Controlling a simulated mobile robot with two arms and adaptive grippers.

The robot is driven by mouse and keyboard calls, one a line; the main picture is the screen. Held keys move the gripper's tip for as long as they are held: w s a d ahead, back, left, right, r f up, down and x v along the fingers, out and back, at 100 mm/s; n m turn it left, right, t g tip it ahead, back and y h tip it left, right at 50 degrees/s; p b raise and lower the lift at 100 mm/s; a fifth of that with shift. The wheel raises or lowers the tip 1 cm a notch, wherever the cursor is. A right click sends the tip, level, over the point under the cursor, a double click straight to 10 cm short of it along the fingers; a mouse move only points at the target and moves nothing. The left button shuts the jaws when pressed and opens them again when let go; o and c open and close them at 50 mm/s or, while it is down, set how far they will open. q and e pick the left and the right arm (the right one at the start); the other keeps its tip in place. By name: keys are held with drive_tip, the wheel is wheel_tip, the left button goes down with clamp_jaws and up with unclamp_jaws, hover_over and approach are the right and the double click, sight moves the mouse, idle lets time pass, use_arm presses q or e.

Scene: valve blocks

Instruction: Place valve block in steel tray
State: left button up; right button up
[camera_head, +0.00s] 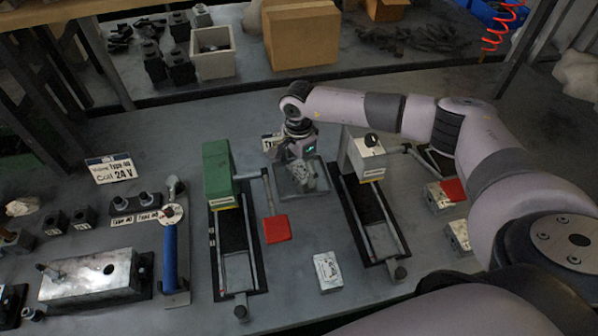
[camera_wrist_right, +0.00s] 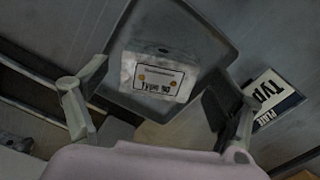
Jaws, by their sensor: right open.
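A silver valve block (camera_wrist_right: 158,75) with a printed label lies in the grey steel tray (camera_wrist_right: 218,42) in the right wrist view. My right gripper (camera_head: 305,183) is over the tray (camera_head: 283,188) in the head view and hides much of its inside. In the wrist view the fingers of the right gripper (camera_wrist_right: 165,92) are spread wide, one on each side of the block and apart from it. Another valve block (camera_head: 327,271) lies on the table in front of the tray. My left gripper is out of view.
A fixture with a green block (camera_head: 217,172) and red pad (camera_head: 277,229) stands left of the tray. Another fixture (camera_head: 367,158) stands close on its right. A "Type" sign (camera_wrist_right: 270,100) is beside the tray. More blocks (camera_head: 446,194) lie at right.

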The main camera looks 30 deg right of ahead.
sight(299, 173)
wheel_tip(299, 173, up, 10)
drive_tip(key=b, duration=0.2)
drive_tip(key=shift+r, duration=0.15)
drive_tip(key=shift+s, duration=0.1)
idle(0.3)
